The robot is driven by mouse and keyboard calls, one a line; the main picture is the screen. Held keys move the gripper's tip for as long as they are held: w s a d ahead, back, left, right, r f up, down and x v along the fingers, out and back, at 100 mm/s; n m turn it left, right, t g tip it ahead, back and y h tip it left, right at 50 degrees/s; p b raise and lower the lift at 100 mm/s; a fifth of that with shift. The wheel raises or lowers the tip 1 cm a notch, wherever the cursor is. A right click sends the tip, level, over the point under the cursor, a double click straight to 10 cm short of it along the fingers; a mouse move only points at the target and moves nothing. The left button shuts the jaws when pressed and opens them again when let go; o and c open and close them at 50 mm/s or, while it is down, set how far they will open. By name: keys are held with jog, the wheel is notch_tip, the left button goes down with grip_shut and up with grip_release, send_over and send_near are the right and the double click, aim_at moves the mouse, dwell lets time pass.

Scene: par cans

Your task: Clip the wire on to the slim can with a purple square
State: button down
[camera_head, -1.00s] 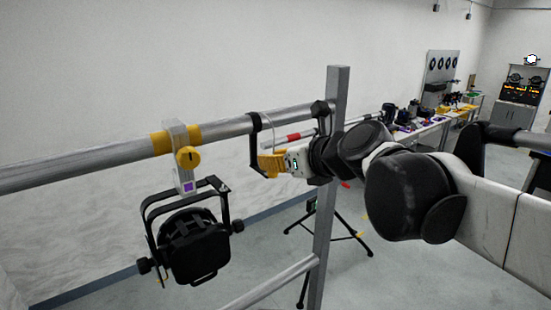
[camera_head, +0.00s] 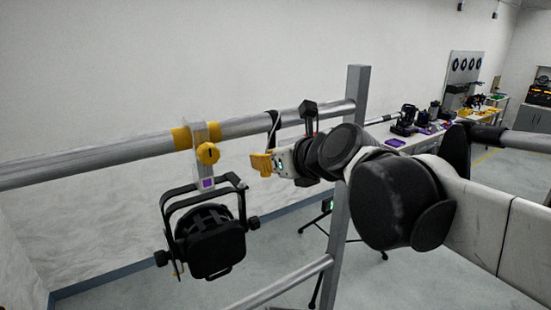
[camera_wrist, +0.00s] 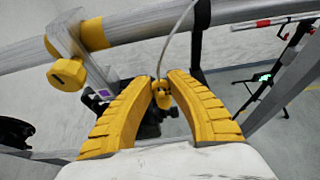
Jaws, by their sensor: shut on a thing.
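A black slim can (camera_head: 212,240) hangs from the horizontal pipe (camera_head: 110,158) by a grey clamp with a yellow knob. A small purple square (camera_head: 208,183) is on the clamp's lower end; it also shows in the wrist view (camera_wrist: 103,93). My gripper (camera_head: 258,163) is just right of the clamp, below the pipe. In the wrist view my gripper's yellow fingers (camera_wrist: 161,84) are shut on a small yellow clip (camera_wrist: 162,96). A thin pale wire (camera_wrist: 175,38) runs up from the clip past the pipe.
A black hook or strap (camera_wrist: 197,45) hangs from the pipe close to my gripper's right finger. A grey upright post (camera_head: 355,100) stands right, behind my arm. A tripod and a cluttered workbench are farther back. Open space lies left of the can.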

aim_at(242, 182)
jog(key=shift+s+a, duration=0.2)
jog(key=shift+a, duration=2.5)
jog(key=shift+f+b, duration=0.9)
jog(key=shift+f, duration=0.4)
dwell(0.5)
jog(key=c, duration=1.3)
grip_release()
jog(key=v, duration=1.2)
